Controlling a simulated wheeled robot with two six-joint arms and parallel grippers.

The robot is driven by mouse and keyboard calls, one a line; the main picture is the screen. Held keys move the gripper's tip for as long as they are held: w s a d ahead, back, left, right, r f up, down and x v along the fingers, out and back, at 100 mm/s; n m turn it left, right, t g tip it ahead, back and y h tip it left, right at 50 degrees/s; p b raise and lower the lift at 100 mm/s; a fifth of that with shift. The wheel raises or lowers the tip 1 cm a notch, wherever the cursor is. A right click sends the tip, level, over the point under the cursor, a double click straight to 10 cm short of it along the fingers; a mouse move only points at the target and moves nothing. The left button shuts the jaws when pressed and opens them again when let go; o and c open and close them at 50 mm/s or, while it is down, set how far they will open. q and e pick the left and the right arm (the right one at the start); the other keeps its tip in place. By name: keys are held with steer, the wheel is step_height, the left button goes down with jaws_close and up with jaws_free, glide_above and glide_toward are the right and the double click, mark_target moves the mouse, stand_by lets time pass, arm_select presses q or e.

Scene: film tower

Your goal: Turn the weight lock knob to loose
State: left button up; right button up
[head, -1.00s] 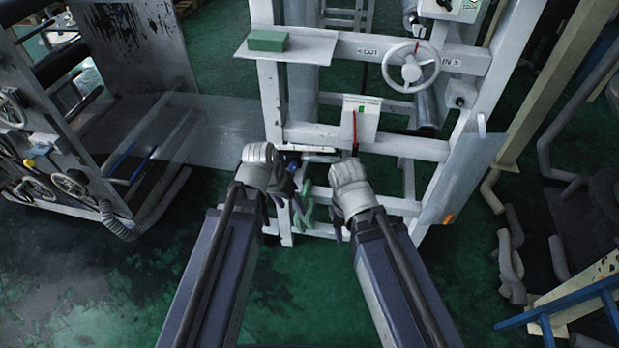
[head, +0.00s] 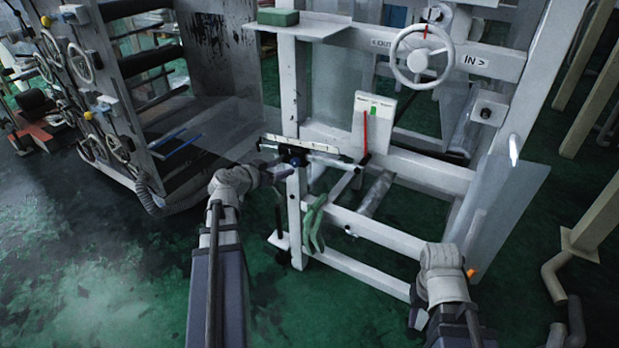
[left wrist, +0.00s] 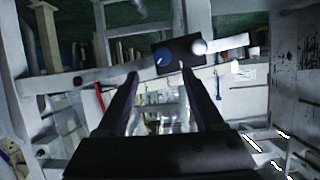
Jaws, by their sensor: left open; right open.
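In the left wrist view a round blue knob (left wrist: 162,57) with a white mark sits on a black block (left wrist: 181,52) on a pale bar. It looks like the weight lock knob. In the head view the knob (head: 298,160) is small and dark, just below a white ruled scale (head: 302,143) on the frame's left post. My left gripper (head: 279,169) is open, just left of the knob. In the left wrist view its fingers (left wrist: 158,70) point at the knob, seen between the tips; contact cannot be told. My right gripper (head: 415,313) is open and low at the right, far from the knob.
Green gloves (head: 315,226) hang below the knob. A machine with several handwheels (head: 92,120) stands at left. Open green floor (head: 120,270) lies at front left.

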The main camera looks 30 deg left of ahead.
mark_target(293, 164)
arm_select(q)
steer(key=shift+a+b+x, duration=0.1)
steer(key=shift+b+x, duration=0.65)
steer(key=shift+x, duration=1.2)
steer(key=shift+a+b+x, duration=0.15)
steer(key=shift+b+x, duration=0.55)
steer(key=shift+x, duration=1.25)
steer(key=shift+d, duration=0.1)
jaws_close()
